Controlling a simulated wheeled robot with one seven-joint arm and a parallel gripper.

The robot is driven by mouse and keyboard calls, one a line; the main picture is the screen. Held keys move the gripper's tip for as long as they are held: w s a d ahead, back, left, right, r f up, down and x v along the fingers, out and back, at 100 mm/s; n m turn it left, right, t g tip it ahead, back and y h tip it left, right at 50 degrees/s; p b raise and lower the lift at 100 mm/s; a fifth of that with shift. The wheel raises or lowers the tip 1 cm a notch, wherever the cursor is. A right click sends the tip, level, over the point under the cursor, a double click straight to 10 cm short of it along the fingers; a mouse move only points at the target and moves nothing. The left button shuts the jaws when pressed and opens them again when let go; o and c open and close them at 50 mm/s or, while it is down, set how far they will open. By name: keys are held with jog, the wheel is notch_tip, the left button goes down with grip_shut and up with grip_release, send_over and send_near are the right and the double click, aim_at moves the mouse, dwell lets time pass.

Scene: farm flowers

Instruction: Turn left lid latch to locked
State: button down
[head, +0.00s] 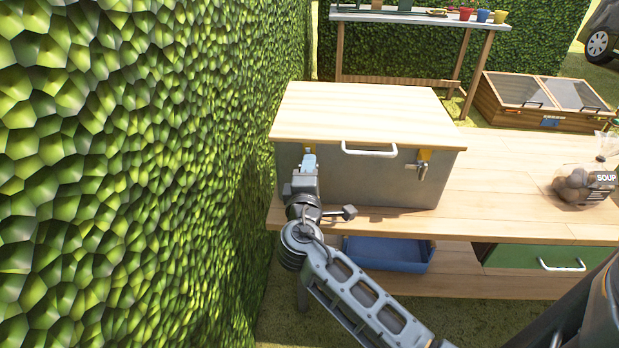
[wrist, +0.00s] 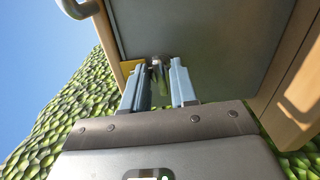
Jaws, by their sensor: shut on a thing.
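A grey metal box (head: 360,182) with a pale wooden lid (head: 365,112) stands on the wooden bench. My gripper (head: 309,164) is at the left end of the box's front, just under the lid. In the wrist view, my gripper (wrist: 159,68) has its two fingers closed around the small metal left latch (wrist: 157,62), beside a yellow plate (wrist: 130,67). The gripper mostly hides this latch in the head view, so its exact angle is unclear. The right latch (head: 422,169) hangs down slightly tilted below its yellow plate.
A white lid handle (head: 368,151) sits between the latches and shows in the wrist view (wrist: 78,8). A green hedge (head: 130,170) stands close on the left. A blue tray (head: 388,254) is on the lower shelf.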

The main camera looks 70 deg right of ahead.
jog(key=shift+m+b, duration=0.3)
jog(key=shift+m, duration=0.2)
jog(key=c, duration=0.9)
grip_release()
jog(key=shift+c, duration=0.2)
jog(key=shift+a, duration=0.1)
jog(key=v, duration=0.7)
jog(key=shift+s+a, duration=0.2)
jog(key=shift+a, duration=0.1)
